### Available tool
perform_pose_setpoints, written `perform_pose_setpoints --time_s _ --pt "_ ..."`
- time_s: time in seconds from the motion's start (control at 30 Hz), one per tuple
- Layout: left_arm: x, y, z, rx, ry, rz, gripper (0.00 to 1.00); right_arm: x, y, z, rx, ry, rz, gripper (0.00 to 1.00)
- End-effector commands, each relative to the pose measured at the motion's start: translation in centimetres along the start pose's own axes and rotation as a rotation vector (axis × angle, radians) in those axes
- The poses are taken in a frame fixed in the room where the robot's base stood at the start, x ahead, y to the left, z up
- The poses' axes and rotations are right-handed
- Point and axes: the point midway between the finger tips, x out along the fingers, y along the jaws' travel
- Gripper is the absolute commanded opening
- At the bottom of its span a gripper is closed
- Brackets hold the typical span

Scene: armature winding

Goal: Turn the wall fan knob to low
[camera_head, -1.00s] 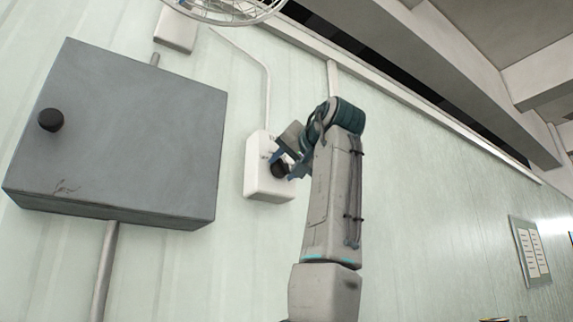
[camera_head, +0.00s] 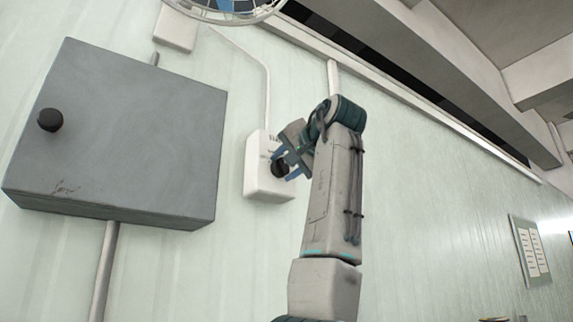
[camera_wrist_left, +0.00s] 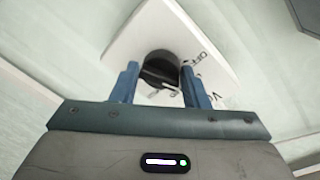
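The black wall fan knob (camera_head: 279,168) is on a white control box (camera_head: 257,186) fixed to the wall. The left wrist view shows the knob (camera_wrist_left: 160,70) with a pale mark at its lower right. "OFF" is printed right of it, partly behind a finger. My left gripper (camera_head: 286,165) is at the knob, with its blue fingers apart on either side of it. In the left wrist view, a narrow gap shows by the left finger, and the right finger overlaps the knob's edge; contact is unclear. The fan (camera_head: 228,10) is cut off at the top. My right gripper is not in view.
A grey metal cabinet (camera_head: 125,135) with a round black knob (camera_head: 50,120) sticks out from the wall left of the control box. A conduit (camera_head: 267,95) runs up from the box. The wall to the right is mostly clear, with a notice board (camera_head: 530,252) at far right.

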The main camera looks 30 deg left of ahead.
Motion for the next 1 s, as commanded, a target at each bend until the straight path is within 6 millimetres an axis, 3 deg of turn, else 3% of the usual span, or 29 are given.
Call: perform_pose_setpoints --time_s 0.03,0.1,0.47,1.0 --pt "-0.1 -0.5 -0.1 -0.005 0.006 -0.006 0.49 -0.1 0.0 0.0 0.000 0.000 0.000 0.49" --pt "-0.1 -0.4 -0.1 -0.005 0.005 -0.005 0.60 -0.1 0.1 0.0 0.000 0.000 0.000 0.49" --pt "-0.7 -0.1 0.0 -0.003 0.004 -0.002 0.60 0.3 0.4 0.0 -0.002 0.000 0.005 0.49" --pt "-9.9 -0.2 0.1 -0.004 0.004 -0.003 0.60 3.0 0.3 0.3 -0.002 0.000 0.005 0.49"
